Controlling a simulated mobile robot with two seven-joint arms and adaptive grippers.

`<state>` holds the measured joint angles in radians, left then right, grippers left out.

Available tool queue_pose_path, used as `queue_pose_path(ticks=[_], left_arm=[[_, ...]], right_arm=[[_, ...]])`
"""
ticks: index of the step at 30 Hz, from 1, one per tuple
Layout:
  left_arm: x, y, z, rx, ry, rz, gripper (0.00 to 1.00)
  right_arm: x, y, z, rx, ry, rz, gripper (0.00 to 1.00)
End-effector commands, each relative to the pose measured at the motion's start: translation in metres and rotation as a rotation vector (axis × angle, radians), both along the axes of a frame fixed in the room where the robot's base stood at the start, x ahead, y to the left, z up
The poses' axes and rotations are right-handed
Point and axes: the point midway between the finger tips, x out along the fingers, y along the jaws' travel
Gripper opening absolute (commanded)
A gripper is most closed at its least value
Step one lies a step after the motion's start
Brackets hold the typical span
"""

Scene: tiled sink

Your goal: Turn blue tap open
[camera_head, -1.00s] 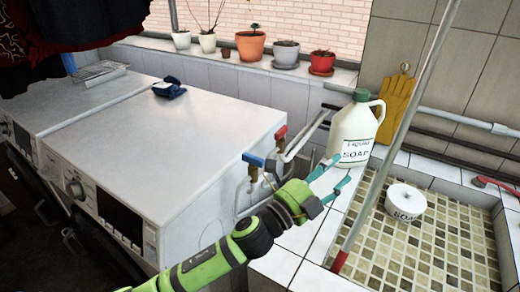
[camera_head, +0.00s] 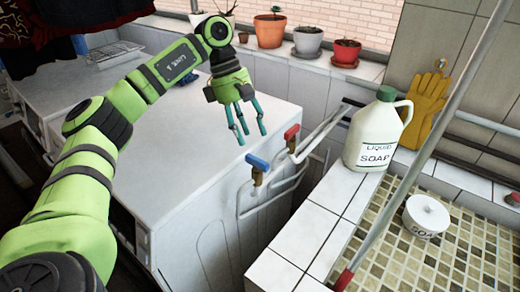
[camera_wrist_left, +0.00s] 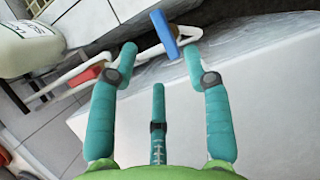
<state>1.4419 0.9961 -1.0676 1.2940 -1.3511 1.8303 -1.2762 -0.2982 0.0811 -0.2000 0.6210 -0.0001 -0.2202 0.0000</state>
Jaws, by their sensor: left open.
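The blue tap (camera_head: 258,163) has a flat blue handle on a brass body, on a pipe beside the white machine's right edge. It also shows in the left wrist view (camera_wrist_left: 165,34), just beyond and between the fingertips. My left gripper (camera_head: 247,132) is open and empty, with its teal fingers pointing down, above and slightly left of the blue tap. In the left wrist view the fingers (camera_wrist_left: 160,52) are spread and do not touch the tap. A red tap (camera_head: 291,132) is right of the blue one, and shows in the left wrist view (camera_wrist_left: 84,77). My right gripper is not in view.
A liquid soap jug (camera_head: 376,135) stands on the tiled ledge to the right. A slanted pole (camera_head: 420,150) crosses in front of the tiled basin holding a soap tub (camera_head: 426,216). The white machine top (camera_head: 185,150) is mostly clear. Potted plants line the sill.

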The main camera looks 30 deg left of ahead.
Motion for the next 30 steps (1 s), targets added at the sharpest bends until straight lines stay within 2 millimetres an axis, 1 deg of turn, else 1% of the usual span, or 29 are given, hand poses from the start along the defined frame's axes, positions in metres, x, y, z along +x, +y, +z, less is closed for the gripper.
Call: queue_pose_path(ticks=[2, 9, 15, 19, 25, 26, 27, 29, 30], left_arm=[[-0.002, 0.002, -0.004, 0.011, 0.008, -0.003, 0.49], [-0.004, -0.013, -0.036, 0.009, 0.01, -0.005, 0.49], [-0.004, -0.023, -0.057, 0.007, 0.008, -0.003, 0.49], [-0.004, -0.025, -0.063, 0.005, 0.005, -0.002, 0.49], [-0.004, -0.025, -0.064, 0.005, 0.005, -0.002, 0.49], [-0.004, -0.025, -0.064, 0.005, 0.005, -0.002, 0.45], [-0.004, -0.025, -0.064, 0.005, 0.005, -0.002, 0.29], [-0.004, -0.025, -0.064, 0.005, 0.005, -0.002, 0.05], [-0.004, -0.025, -0.064, 0.005, 0.005, -0.002, 0.0]], right_arm=[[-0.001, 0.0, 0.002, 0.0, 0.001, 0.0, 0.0], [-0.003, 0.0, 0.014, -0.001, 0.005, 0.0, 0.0], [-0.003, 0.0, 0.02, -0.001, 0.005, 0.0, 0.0], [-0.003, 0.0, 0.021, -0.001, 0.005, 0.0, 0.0], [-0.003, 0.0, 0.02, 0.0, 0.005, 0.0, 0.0], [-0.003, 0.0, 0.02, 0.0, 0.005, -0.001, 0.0], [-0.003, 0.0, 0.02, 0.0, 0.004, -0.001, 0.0], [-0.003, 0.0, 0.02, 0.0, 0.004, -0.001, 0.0], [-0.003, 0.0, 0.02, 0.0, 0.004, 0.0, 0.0]])
